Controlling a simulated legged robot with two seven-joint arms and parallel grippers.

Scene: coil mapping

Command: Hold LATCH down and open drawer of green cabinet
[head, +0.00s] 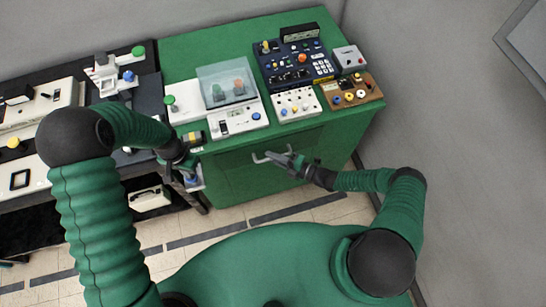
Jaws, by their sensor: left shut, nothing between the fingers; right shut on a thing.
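The green cabinet (245,178) stands in the middle, with devices on its top and its front facing me. My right gripper (282,158) comes in from the right to a grey bar-like handle (262,157) on the cabinet front, and is shut on it. No clear gap shows at the drawer, so I cannot tell whether it is out at all. My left gripper (190,178) is shut and empty at the cabinet's front left corner, pointing down.
A white device with a clear cover (235,120), a dark blue panel (293,62) and a wooden-coloured box (352,92) crowd the cabinet top. A black bench (148,100) with white devices adjoins at left. Tiled floor (235,213) lies clear in front.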

